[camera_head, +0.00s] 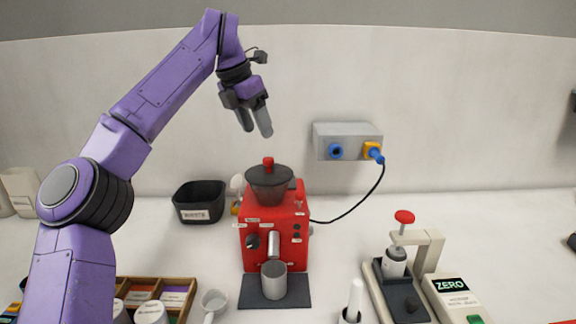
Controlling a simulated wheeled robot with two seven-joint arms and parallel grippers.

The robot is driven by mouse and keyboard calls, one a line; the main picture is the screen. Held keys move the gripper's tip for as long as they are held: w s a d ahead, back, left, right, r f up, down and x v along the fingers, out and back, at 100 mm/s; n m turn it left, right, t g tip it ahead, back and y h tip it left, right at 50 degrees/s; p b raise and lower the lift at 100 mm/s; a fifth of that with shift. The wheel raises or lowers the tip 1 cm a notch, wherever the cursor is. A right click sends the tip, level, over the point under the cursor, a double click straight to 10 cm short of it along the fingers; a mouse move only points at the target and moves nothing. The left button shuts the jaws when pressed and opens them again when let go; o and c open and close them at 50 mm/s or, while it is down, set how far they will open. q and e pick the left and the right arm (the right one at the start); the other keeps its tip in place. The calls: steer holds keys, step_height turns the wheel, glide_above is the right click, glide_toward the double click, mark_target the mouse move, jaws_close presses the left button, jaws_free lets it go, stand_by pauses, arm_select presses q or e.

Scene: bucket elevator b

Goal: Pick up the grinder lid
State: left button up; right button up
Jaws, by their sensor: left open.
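The red grinder (274,235) stands upright on the white counter near the middle of the view. Its lid, with a red knob (268,162), sits on top of the dark hopper (268,185). My left gripper (255,122) is raised in front of the wall, above the lid and slightly left of it. Its two grey fingers point down, are apart and hold nothing. It does not touch the lid. My right gripper is out of view.
A grey cup (274,280) stands before the grinder. A black bin (199,202) is left of it. A socket box (347,141) with a black cable is on the wall at right. A press (397,262) and a ZERO scale (455,299) stand at right.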

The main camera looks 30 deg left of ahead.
mark_target(268, 158)
arm_select(q)
steer(key=f+b, duration=0.1)
steer(key=f, duration=0.2)
steer(key=shift+d+f, duration=0.15)
steer(key=shift+d, duration=0.05)
steer(key=shift+s+f, duration=0.15)
steer(key=shift+s, duration=0.2)
steer(key=x, duration=0.4)
steer(key=w+x, duration=0.1)
steer(key=x, duration=0.1)
steer(key=shift+w+d, duration=0.15)
steer(key=shift+d, duration=0.25)
steer(key=shift+s, duration=0.45)
steer(key=shift+w, duration=0.2)
jaws_close()
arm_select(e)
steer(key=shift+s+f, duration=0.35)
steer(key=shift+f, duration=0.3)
